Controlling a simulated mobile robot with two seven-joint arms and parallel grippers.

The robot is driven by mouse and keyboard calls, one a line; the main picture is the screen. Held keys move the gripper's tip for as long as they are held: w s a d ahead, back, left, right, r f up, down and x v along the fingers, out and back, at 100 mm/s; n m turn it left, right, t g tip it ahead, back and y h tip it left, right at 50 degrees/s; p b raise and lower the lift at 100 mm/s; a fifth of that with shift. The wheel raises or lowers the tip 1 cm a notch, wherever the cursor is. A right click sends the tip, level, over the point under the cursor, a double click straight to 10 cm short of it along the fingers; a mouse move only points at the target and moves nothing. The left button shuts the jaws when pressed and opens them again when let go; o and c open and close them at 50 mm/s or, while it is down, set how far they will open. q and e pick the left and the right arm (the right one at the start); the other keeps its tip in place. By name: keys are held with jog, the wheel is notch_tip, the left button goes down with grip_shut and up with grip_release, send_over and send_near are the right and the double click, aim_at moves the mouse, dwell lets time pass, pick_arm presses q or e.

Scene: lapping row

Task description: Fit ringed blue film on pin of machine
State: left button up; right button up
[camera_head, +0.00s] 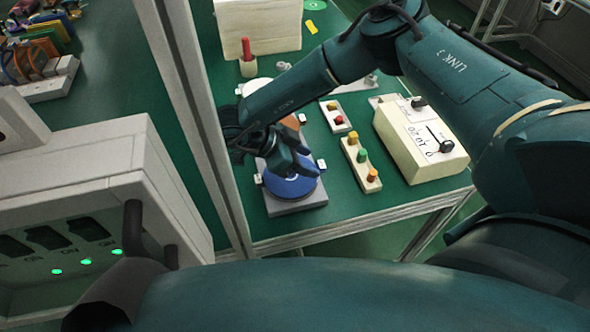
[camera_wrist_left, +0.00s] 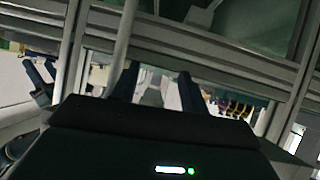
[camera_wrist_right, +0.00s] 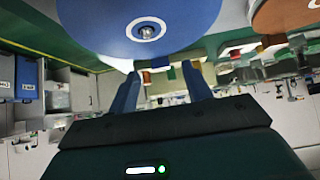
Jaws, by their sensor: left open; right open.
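The ringed blue film (camera_head: 291,189) lies flat on a grey machine (camera_head: 299,206) near the front edge of the green table. In the right wrist view the blue film (camera_wrist_right: 185,22) shows large at the top, with a white ring around a metal pin (camera_wrist_right: 147,32). The pin tip shows inside the ring. My right gripper (camera_head: 290,165) is open just above the film and covers part of it in the head view. It holds nothing that I can see. My left gripper (camera_wrist_left: 154,85) is open and empty, facing a metal frame.
An orange-brown disc (camera_wrist_right: 288,14) lies beside the blue one. A control box (camera_head: 420,140) and button strips (camera_head: 361,164) stand to the right. A metal post (camera_head: 205,120) rises left of the machine. A grey cabinet (camera_head: 90,180) with green lights stands at left.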

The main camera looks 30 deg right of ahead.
jog(key=shift+x, duration=1.2)
jog(key=shift+a, duration=0.1)
jog(key=c, duration=1.1)
